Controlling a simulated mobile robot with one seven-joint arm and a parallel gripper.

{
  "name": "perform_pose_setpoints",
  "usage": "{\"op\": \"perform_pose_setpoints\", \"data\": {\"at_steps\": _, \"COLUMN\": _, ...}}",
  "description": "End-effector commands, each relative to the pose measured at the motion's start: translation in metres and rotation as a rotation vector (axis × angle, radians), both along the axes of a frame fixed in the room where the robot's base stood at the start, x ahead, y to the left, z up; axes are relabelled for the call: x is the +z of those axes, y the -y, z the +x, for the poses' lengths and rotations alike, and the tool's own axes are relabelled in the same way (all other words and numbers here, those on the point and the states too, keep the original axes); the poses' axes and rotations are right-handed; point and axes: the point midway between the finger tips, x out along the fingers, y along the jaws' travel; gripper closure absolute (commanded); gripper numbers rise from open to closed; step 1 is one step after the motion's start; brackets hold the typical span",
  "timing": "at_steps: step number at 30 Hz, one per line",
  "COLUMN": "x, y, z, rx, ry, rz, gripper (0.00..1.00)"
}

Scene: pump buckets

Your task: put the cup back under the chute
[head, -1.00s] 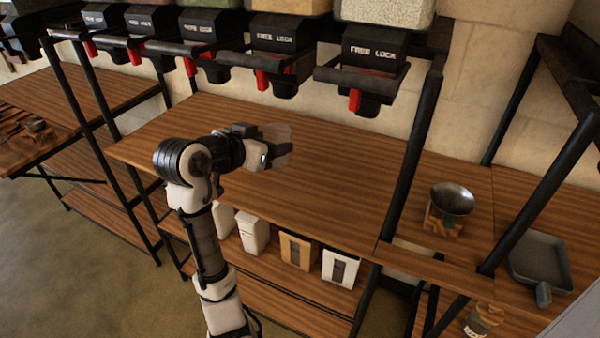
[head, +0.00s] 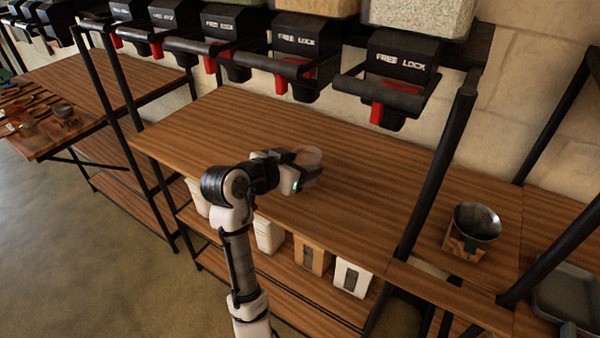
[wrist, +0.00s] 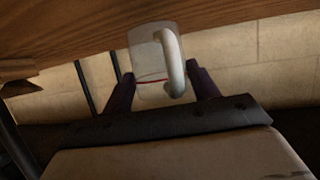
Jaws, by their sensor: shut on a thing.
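My gripper (head: 303,168) is shut on a clear, see-through cup (head: 310,157). In the head view the cup is held over the wooden counter, in front of and below the dispensers. In the wrist view the cup (wrist: 146,70) sits between the two fingertips (wrist: 163,82), its pale handle facing the camera. A thin red line shows on or through the cup. Several black dispensers marked FREE LOCK hang above the counter; the rightmost chute (head: 386,118) and the one left of it (head: 306,92) are nearest the cup. Nothing visible stands under them on the counter.
The counter (head: 220,130) is clear. A black post (head: 440,170) stands at its right end. Beyond it is a metal bowl on a wooden scale (head: 467,243) and a grey tray (head: 568,295). Several containers (head: 352,278) stand on the shelf below.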

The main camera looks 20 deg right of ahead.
Motion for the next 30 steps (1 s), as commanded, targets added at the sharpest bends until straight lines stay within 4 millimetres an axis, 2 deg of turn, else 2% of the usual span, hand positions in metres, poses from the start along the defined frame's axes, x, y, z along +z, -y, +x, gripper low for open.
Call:
{"op": "perform_pose_setpoints", "data": {"at_steps": 3, "x": -0.019, "y": 0.0, "z": 0.0, "rx": 0.0, "ry": -0.005, "rz": 0.0, "gripper": 0.72}}
{"op": "perform_pose_setpoints", "data": {"at_steps": 6, "x": -0.026, "y": 0.0, "z": 0.0, "rx": 0.0, "ry": -0.002, "rz": 0.0, "gripper": 0.72}}
{"op": "perform_pose_setpoints", "data": {"at_steps": 18, "x": -0.032, "y": 0.0, "z": 0.0, "rx": -0.001, "ry": 0.0, "rz": 0.0, "gripper": 0.72}}
{"op": "perform_pose_setpoints", "data": {"at_steps": 19, "x": -0.032, "y": 0.0, "z": 0.0, "rx": -0.001, "ry": 0.0, "rz": 0.0, "gripper": 0.39}}
{"op": "perform_pose_setpoints", "data": {"at_steps": 21, "x": -0.031, "y": 0.0, "z": 0.0, "rx": -0.001, "ry": 0.0, "rz": 0.0, "gripper": 0.3}}
{"op": "perform_pose_setpoints", "data": {"at_steps": 24, "x": -0.031, "y": 0.0, "z": 0.0, "rx": -0.001, "ry": 0.0, "rz": 0.0, "gripper": 0.19}}
{"op": "perform_pose_setpoints", "data": {"at_steps": 30, "x": -0.031, "y": 0.0, "z": 0.0, "rx": -0.001, "ry": 0.0, "rz": 0.0, "gripper": 0.19}}
